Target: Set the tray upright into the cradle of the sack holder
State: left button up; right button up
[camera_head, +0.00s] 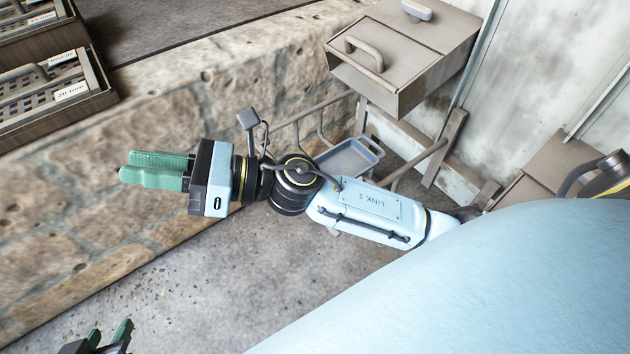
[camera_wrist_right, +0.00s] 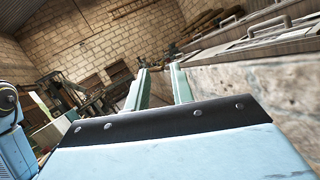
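A shallow blue-grey tray (camera_head: 347,159) shows behind my right arm in the head view, among the rails and posts of a metal-and-wood frame (camera_head: 437,152) that may be the sack holder. My arm hides part of both, and I cannot tell how the tray is supported. My right gripper (camera_head: 122,166) is well left of the tray, over the stone ledge. In the right wrist view its green fingers (camera_wrist_right: 160,82) stand apart with nothing between them. My left gripper (camera_head: 108,332) is at the bottom left edge, with its fingertips apart and nothing seen between them.
A stone ledge (camera_head: 230,85) runs diagonally behind my right arm. Slotted drawer boxes (camera_head: 50,90) stand on it at the upper left. A grey-brown lidded box with handles (camera_head: 400,50) is above the frame. Bare concrete floor (camera_head: 215,290) lies below my right arm.

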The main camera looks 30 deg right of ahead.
jog(key=w+d+f+m+t+h, duration=0.1)
jog(key=d+f+m+t+h, duration=0.3)
jog(key=m, duration=0.6)
jog(key=d+f+m+t+h, duration=0.1)
jog(key=d+m+h, duration=0.5)
jog(key=m, duration=0.5)
jog(key=w+d+f+m+t+h, duration=0.1)
jog(key=d+f+m+t+h, duration=0.15)
jog(key=d+m+h, duration=0.55)
jog(key=s+d+f+m+g, duration=0.1)
jog(key=s+f+m+g, duration=0.7)
jog(key=s+f+m, duration=0.3)
jog(key=m, duration=0.2)
jog(key=shift+s+d+m, duration=0.15)
jog(key=shift+s+m, duration=0.05)
jog(key=shift+m, duration=0.2)
